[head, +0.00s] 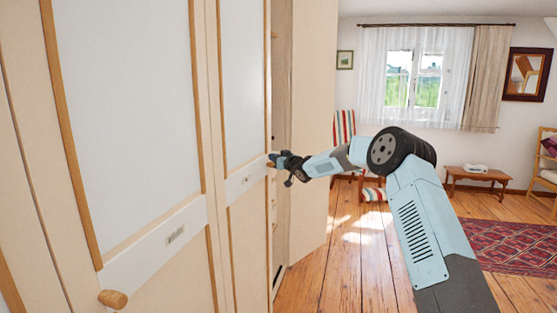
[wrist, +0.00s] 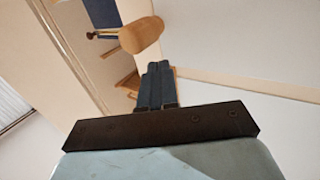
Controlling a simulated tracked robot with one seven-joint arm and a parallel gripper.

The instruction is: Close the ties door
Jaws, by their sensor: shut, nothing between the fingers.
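The cream wardrobe has a near door (head: 128,110) with a wooden knob (head: 113,299) and a label (head: 175,235) that is too small to read. Beyond it is a narrower door (head: 243,85) with its own small label (head: 246,180), also unreadable, so I cannot tell which is the ties door. My gripper (head: 275,160) is at the far edge of this narrower door, at knob height. In the wrist view my gripper (wrist: 158,68) is shut and empty. A rounded wooden knob (wrist: 141,35) is just beyond the fingertips; whether they touch is unclear.
Past the narrower door, a gap (head: 280,100) shows the wardrobe's inside. A tall cream panel (head: 312,120) stands at its right. Free wooden floor (head: 345,260) lies right of it. A striped chair (head: 344,128), low table (head: 476,175) and red rug (head: 525,245) are farther off.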

